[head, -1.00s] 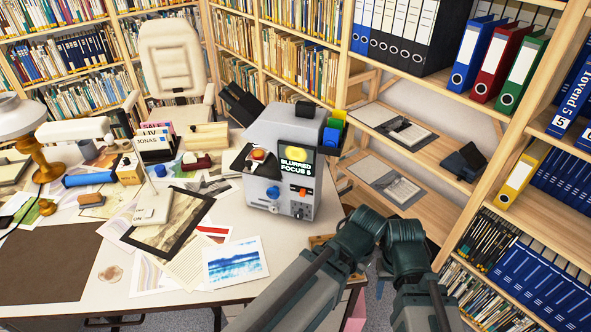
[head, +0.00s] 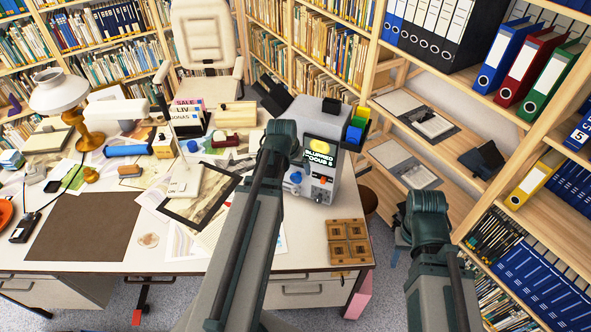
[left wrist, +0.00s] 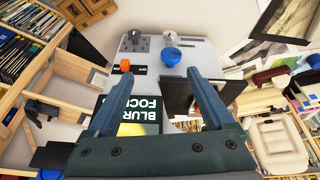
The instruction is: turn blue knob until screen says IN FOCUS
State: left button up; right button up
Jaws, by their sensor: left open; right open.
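The grey machine (head: 318,112) stands at the desk's right end. Its screen (head: 320,152) reads BLURRED FOCUS and a digit too small to be sure of. The blue knob (head: 296,178) is on its front; in the left wrist view the blue knob (left wrist: 172,56) lies just beyond my fingertips, nearer the right finger. My left gripper (left wrist: 158,75) is open and empty, apart from the knob.
An orange switch (head: 322,180) sits beside the knob, also seen in the left wrist view (left wrist: 125,65). A brown wooden tray (head: 348,230) lies on the desk's right corner. Prints, including a dark-framed one (head: 207,203), cover the desk to the left. Shelves (head: 480,90) stand at right.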

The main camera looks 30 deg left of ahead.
aim_at(296, 178)
pick_arm(q)
jog(key=shift+w+a+r, duration=0.1)
jog(key=shift+a+r, duration=0.1)
jog(key=shift+a, duration=0.4)
jog(key=shift+w+a+r, duration=0.1)
jog(key=shift+a+r, duration=0.05)
jog(key=shift+a, duration=0.4)
pick_arm(e)
jog(key=shift+r, duration=0.3)
pick_arm(q)
jog(key=shift+f, duration=0.1)
pick_arm(e)
jog(key=shift+f, duration=0.15)
pick_arm(q)
jog(key=b+x, duration=1.2)
jog(key=x, duration=0.1)
jog(key=shift+w+a+f+b, duration=0.15)
jog(key=shift+w+f+b, duration=0.1)
jog(key=shift+b, duration=0.1)
pick_arm(e)
notch_tip(296, 178, down, 12)
jog(key=shift+f, duration=0.2)
pick_arm(q)
jog(key=shift+r, duration=0.1)
grip_shut()
jog(key=shift+y, duration=0.3)
